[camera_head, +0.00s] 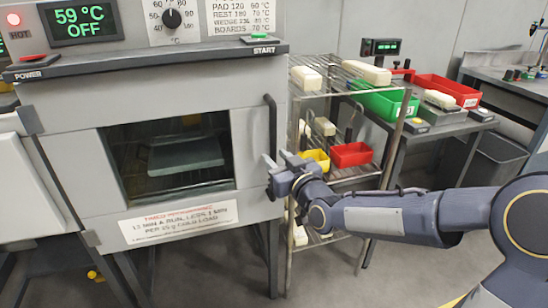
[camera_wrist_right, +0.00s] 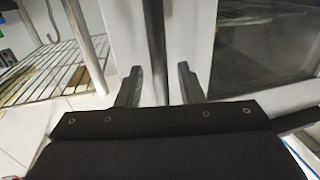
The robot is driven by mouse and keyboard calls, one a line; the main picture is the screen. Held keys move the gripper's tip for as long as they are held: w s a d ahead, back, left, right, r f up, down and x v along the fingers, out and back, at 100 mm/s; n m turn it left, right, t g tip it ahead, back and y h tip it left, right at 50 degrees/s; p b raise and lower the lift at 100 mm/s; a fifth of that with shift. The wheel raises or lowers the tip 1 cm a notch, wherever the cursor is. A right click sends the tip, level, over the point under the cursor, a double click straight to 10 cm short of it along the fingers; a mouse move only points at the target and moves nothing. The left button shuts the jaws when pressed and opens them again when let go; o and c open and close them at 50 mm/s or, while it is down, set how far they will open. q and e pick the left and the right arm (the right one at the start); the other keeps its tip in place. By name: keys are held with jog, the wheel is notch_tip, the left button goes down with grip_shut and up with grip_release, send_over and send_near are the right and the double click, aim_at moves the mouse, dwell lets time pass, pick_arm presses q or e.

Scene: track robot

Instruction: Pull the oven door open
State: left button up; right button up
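The oven (camera_head: 190,62) stands at the left of the head view with its grey door (camera_head: 255,130) shut. The door has a dark window (camera_head: 115,160), with a rack inside. The handle (camera_head: 270,112) is a dark upright bar on the door's right side. My right gripper (camera_head: 279,159) is at the handle's lower half and partly hides it. In the right wrist view, its two fingers (camera_wrist_right: 160,88) stand apart, with the handle (camera_wrist_right: 154,45) running between them. My left gripper is out of view.
A wire shelf rack (camera_head: 318,92) with white blocks, a yellow bin (camera_head: 317,159) and a red bin (camera_head: 351,154) stands close right of the oven. A bench with a green tray (camera_head: 384,103) and a red tray (camera_head: 447,90) is behind it. Floor in front is clear.

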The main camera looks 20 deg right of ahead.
jog(key=shift+x, duration=1.15)
grip_shut()
